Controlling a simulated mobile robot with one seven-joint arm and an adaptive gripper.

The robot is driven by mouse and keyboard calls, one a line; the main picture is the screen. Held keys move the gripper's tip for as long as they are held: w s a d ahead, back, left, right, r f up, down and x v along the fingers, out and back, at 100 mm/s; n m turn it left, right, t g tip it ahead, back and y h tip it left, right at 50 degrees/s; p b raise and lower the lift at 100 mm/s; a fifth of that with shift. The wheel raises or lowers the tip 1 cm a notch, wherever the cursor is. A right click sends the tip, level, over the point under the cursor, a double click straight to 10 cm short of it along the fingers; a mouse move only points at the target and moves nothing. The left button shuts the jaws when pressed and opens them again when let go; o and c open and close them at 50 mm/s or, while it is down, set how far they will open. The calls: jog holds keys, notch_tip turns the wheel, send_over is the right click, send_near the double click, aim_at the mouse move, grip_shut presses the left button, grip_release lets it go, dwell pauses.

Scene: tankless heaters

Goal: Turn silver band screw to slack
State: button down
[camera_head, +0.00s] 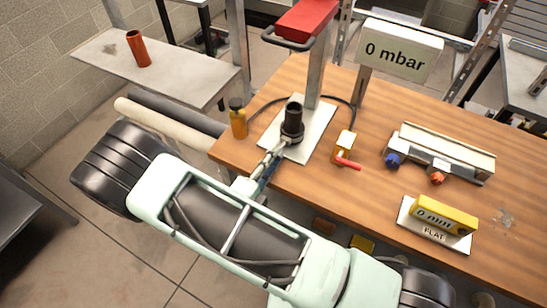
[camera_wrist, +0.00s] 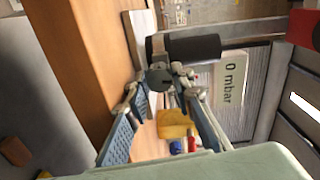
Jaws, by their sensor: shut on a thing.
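A black upright fitting (camera_head: 292,112) stands on a pale plate (camera_head: 318,128) on the wooden bench. In the wrist view the fitting (camera_wrist: 195,46) lies sideways, with a silver band (camera_wrist: 158,46) around its lower end. A round grey screw head (camera_wrist: 159,78) sits beside the band. My gripper (camera_head: 272,160) reaches in from the near side, at the fitting's foot. In the wrist view my gripper's fingertips (camera_wrist: 158,88) are closed in on the screw head from both sides. The exact contact is partly hidden. I cannot tell how tight the band is.
An amber bottle (camera_head: 238,120) stands left of the plate. A yellow valve with a red lever (camera_head: 347,163) is close on the right. A sign reading 0 mbar (camera_head: 398,50), a unit with blue and orange knobs (camera_head: 440,155) and a yellow gauge (camera_head: 443,214) stand further right.

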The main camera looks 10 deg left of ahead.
jog(key=c, duration=1.7)
grip_release()
jog(key=shift+o, duration=0.2)
jog(key=shift+s, duration=0.1)
jog(key=shift+f, duration=0.15)
jog(key=shift+s+a+f, duration=0.1)
jog(key=shift+s+a, duration=0.1)
jog(key=shift+s, duration=0.25)
jog(key=v, duration=0.7)
jog(key=shift+r, duration=0.4)
jog(key=shift+w+r, duration=0.1)
